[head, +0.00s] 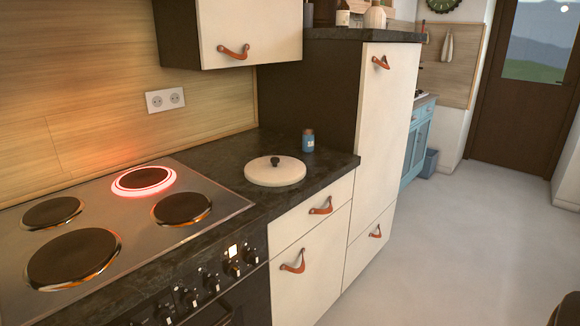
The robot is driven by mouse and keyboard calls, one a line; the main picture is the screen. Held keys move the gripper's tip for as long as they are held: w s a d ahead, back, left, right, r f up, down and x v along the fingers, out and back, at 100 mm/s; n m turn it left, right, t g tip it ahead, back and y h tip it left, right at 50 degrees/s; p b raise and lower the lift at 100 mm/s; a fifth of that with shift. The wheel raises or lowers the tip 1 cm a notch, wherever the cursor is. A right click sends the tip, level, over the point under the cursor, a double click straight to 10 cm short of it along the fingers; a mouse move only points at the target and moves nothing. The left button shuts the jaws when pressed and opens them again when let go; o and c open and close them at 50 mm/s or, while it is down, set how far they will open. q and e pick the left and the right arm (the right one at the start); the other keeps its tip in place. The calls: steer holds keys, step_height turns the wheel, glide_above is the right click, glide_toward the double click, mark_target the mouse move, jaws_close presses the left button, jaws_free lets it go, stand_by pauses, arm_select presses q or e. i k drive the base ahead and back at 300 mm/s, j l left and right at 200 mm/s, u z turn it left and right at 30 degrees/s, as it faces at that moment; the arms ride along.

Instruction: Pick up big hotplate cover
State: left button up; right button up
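A round cream cover (275,174) with a small black knob on top lies flat on the dark countertop, to the right of the stove. It is the only hotplate cover that I see. Neither of my grippers can be made out in the head view. A dark shape cut off at the bottom right corner is too little shown to identify.
The stove (110,228) has several uncovered hotplates; the back right one (143,180) glows red. A small blue jar (308,140) stands behind the cover, to its right. A tall cabinet (385,130) borders the counter. Open floor (460,250) lies at right.

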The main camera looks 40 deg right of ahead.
mark_target(273, 170)
steer(key=z, duration=1.05)
